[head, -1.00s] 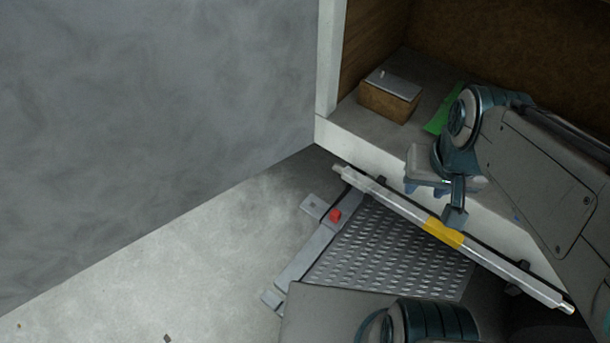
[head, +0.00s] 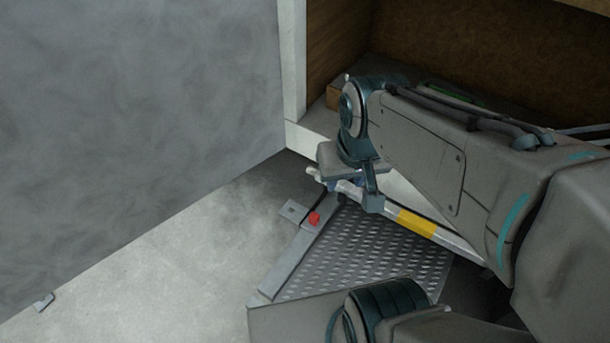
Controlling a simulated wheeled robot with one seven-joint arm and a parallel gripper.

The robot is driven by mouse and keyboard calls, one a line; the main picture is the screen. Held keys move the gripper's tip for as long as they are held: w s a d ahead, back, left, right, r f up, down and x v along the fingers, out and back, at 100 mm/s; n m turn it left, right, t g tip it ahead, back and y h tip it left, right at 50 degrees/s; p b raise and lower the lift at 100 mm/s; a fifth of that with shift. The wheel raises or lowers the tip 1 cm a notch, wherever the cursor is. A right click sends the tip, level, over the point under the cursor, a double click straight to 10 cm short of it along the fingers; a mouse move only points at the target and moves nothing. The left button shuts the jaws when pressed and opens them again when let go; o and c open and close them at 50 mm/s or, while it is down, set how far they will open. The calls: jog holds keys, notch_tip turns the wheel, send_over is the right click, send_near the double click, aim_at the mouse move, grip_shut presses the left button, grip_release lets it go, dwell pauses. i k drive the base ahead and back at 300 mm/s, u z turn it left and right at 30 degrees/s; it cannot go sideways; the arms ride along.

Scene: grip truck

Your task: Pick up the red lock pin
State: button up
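The red lock pin (head: 314,218) is a small red piece on the grey metal side rail of a perforated metal platform, near the rail's far end. My gripper (head: 340,184) is above and to the right of the pin, close to the end of the silver bar (head: 380,212) with a yellow band. The gripper's fingers are small and mostly hidden by its own body, so I cannot tell their opening. The gripper and pin look apart.
The perforated platform (head: 352,256) lies on the concrete floor. A grey wall (head: 130,120) stands at the left. The open wooden-lined truck box (head: 480,55) is behind my arm.

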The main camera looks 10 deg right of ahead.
aim_at(314, 219)
jog(key=z, duration=2.3)
jog(key=k, duration=1.5)
jog(key=u, duration=0.3)
jog(key=i, duration=0.45)
jog(key=u, duration=0.05)
